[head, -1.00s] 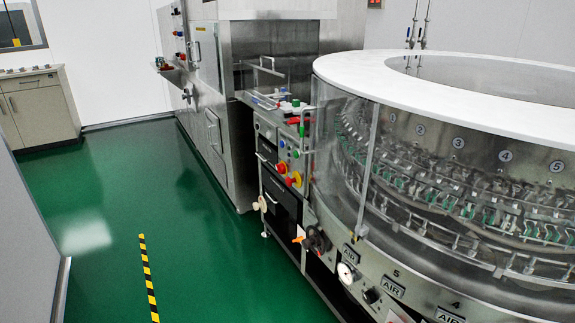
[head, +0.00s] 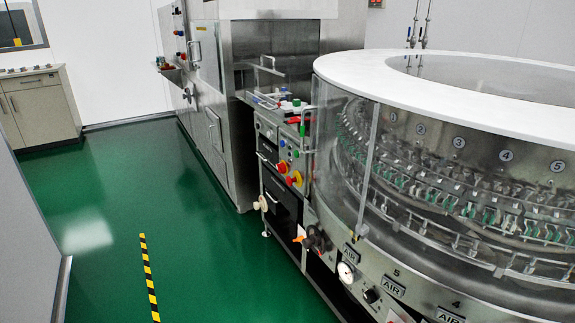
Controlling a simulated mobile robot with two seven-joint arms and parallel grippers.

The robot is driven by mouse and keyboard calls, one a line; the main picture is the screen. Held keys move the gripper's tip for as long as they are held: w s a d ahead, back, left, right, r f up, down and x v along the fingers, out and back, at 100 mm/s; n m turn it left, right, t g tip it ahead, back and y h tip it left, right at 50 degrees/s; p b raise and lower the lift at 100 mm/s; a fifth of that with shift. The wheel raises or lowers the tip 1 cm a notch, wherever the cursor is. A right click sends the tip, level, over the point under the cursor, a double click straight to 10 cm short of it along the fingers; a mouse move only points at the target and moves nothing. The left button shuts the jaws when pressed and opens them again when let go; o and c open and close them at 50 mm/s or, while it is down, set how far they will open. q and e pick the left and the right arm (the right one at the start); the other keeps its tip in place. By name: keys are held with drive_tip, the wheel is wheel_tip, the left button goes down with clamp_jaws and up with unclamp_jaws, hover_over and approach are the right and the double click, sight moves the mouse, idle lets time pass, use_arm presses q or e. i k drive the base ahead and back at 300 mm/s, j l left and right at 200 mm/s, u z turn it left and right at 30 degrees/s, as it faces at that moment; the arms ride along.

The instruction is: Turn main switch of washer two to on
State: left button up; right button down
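The rotary washer (head: 340,215) fills the right side of the head view, with a white ring top (head: 350,70) and clear walls around numbered stations. A control panel (head: 288,160) with red, yellow, green and blue buttons stands at its left end. Below it are a cream round knob (head: 261,204), an orange-handled valve (head: 301,238) and a dark round knob (head: 318,240). I cannot tell which of these is the main switch, or its position. No label reading washer two is legible. Neither of my grippers is in view.
Green floor (head: 190,260) lies clear left of the washer, with a yellow-black tape strip (head: 149,277). A steel machine (head: 215,120) stands behind the panel. A beige cabinet (head: 40,108) is at the back left, and a grey panel (head: 30,230) edges the left side.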

sight(282, 167)
drive_tip(key=z, duration=0.4)
drive_tip(key=i+j+z, duration=0.7)
drive_tip(key=j, duration=0.3)
drive_tip(key=i+j+z, duration=0.15)
drive_tip(key=j, duration=0.25)
drive_tip(key=i+j, duration=0.15)
drive_tip(key=j, duration=0.25)
drive_tip(key=i+j, duration=0.2)
drive_tip(key=j, duration=0.2)
drive_tip(key=i+j, duration=0.15)
drive_tip(key=j, duration=0.25)
drive_tip(key=i+j, duration=0.15)
drive_tip(key=j, duration=0.25)
drive_tip(key=i+j+z, duration=0.1)
drive_tip(key=j, duration=0.25)
drive_tip(key=i, duration=0.05)
